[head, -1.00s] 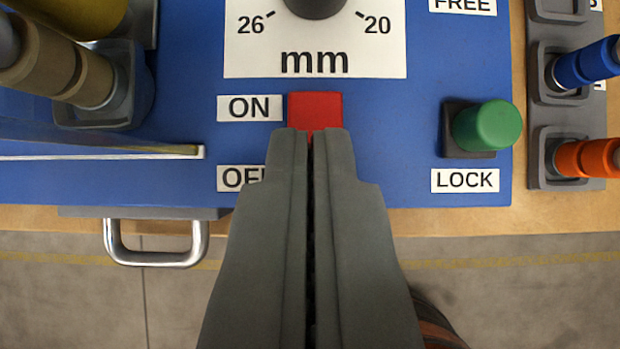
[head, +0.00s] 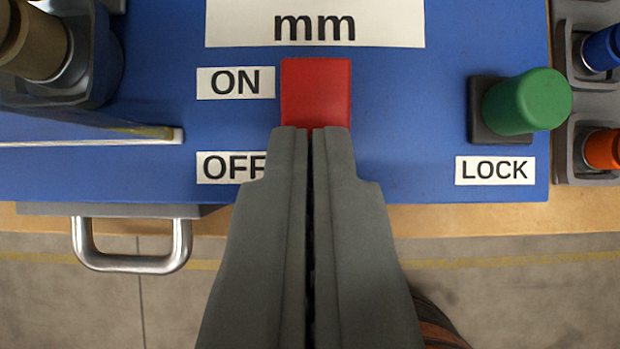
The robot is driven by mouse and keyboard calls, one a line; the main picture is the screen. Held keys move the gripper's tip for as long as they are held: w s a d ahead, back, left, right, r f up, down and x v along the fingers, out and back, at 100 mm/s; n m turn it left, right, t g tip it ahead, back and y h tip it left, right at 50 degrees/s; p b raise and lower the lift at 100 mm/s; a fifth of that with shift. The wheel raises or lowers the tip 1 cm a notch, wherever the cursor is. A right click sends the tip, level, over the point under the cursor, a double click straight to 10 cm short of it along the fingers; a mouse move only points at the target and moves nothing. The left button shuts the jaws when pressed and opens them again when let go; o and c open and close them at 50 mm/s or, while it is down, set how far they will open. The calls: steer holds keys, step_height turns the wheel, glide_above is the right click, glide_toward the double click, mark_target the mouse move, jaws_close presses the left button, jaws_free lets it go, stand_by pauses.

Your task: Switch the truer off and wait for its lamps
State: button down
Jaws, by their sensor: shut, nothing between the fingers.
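The truer is a blue machine (head: 410,130) seen from above. Its red switch (head: 316,92) stands beside the ON label (head: 236,82), with the OFF label (head: 229,167) below, partly covered by my gripper. My gripper (head: 311,130) is shut and empty, its tips at the near edge of the red switch in the picture. I cannot tell whether they touch it. The switch's lower part is hidden behind the fingertips. No lamps show in this view.
A green knob (head: 527,101) stands above the LOCK label (head: 494,170) at right. Blue and orange handles (head: 604,149) sit in grey holders at the right edge. A metal drawer handle (head: 132,262) juts from the front edge at left.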

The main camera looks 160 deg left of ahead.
steer(key=shift+r, duration=0.1)
steer(key=shift+r, duration=0.65)
steer(key=shift+r, duration=0.55)
steer(key=s+f+v, duration=0.1)
steer(key=v, duration=1.1)
steer(key=shift+s+a, duration=0.2)
steer(key=shift+a, duration=0.1)
steer(key=shift+s+r, duration=0.1)
steer(key=shift+r, duration=0.1)
steer(key=s+d+r+n+t, duration=0.1)
steer(key=s+r+t, duration=0.1)
steer(key=s, duration=0.7)
steer(key=s+d+r+n+t+y, duration=0.1)
steer(key=s+t, duration=0.4)
steer(key=s, duration=0.5)
steer(key=s+d+r+n+t+y, duration=0.1)
steer(key=s+r+t, duration=0.2)
steer(key=s, duration=0.7)
steer(key=shift+r+n, duration=0.2)
steer(key=shift+n, duration=0.1)
